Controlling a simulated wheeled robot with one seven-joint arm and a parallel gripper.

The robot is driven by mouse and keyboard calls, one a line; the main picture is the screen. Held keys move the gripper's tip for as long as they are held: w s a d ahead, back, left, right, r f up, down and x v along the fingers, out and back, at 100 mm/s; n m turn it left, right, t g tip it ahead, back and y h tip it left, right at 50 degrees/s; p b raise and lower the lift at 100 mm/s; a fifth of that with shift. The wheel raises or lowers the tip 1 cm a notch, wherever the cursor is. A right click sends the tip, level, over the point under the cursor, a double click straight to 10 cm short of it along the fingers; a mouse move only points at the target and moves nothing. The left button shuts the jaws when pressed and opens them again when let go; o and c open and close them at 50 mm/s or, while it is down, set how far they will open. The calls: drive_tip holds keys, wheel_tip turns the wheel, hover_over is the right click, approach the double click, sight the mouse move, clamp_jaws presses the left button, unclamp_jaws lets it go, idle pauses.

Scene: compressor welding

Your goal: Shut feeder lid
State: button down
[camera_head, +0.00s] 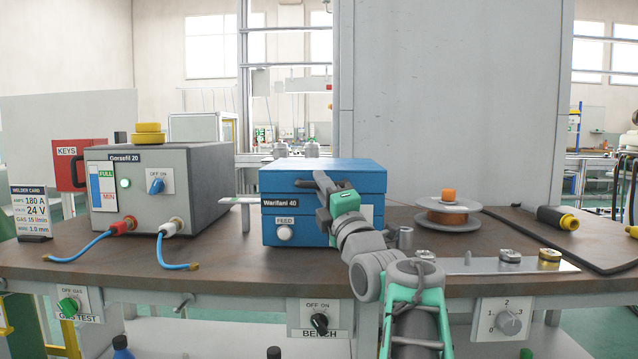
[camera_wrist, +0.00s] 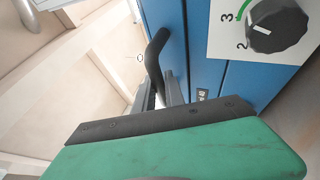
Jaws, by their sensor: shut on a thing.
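The feeder (camera_head: 290,222) is a blue box labelled "Warifani 40" at the middle of the bench in the head view. Its blue lid (camera_head: 290,178) lies flat over the body with a dark seam below it; I cannot tell whether a small gap remains. A black bar handle (camera_wrist: 155,52) stands out from the blue face in the wrist view. My gripper (camera_head: 325,188) is at the lid's front edge, and its grey fingers (camera_wrist: 160,92) are shut on the handle. My arm hides part of the feeder's right front.
A grey welder box (camera_head: 160,185) with blue leads stands to the left. A wire spool (camera_head: 447,215) and a metal strip with fittings (camera_head: 490,264) lie to the right, with a black-and-yellow torch (camera_head: 557,217) beyond.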

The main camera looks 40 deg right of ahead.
drive_tip(key=shift+w+d+f, duration=0.1)
drive_tip(key=shift+f, duration=0.3)
drive_tip(key=c, duration=1.7)
unclamp_jaws()
drive_tip(key=shift+r, duration=0.1)
drive_tip(key=v, duration=0.8)
drive_tip(key=shift+r, duration=0.1)
